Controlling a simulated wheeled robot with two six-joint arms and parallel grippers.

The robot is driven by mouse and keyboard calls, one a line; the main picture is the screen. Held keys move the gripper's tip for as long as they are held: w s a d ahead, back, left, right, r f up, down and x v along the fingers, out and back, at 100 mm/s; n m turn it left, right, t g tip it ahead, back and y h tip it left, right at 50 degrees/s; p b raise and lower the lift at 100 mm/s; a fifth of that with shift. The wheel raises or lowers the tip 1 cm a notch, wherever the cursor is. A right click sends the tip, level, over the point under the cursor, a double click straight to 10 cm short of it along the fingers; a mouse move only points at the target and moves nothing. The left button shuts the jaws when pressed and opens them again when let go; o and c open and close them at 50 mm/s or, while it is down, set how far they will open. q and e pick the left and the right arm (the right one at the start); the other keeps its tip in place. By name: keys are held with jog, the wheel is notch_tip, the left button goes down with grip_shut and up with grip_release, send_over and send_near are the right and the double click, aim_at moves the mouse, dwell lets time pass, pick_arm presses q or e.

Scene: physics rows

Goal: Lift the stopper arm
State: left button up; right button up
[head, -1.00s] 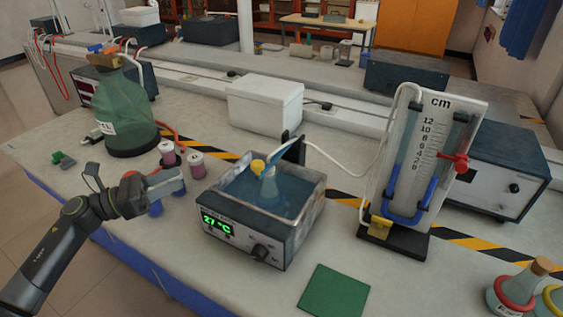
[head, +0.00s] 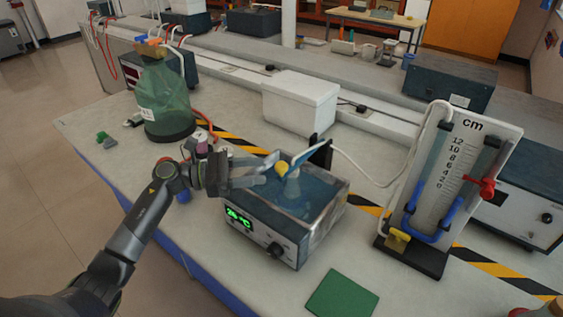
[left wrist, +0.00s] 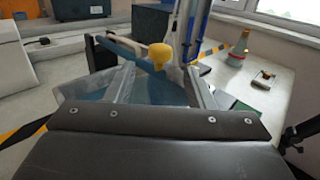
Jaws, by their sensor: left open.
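The stopper arm, a light blue lever (head: 311,150), rises from a black upright behind the water bath (head: 322,226). Its yellow stopper (head: 281,168) is at the lever's near end, at the mouth of a flask (head: 291,188) in the bath. I cannot tell whether it touches the mouth. My left gripper (head: 268,176) is open over the bath's near left rim, its fingertips just left of the stopper. In the left wrist view the yellow stopper (left wrist: 160,55) shows beyond and between the two fingers, apart from them. My right gripper is not in view.
A manometer board marked cm (head: 452,180) stands right of the bath, joined by a white tube. A green bottle (head: 165,95) and small pots (head: 198,140) stand left. A white box (head: 300,102) is behind. A green mat (head: 342,293) lies in front.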

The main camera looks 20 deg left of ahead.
aim_at(281, 168)
pick_arm(q)
jog(key=p+x, duration=0.2)
jog(key=x, duration=0.5)
jog(key=shift+c, duration=0.3)
grip_shut()
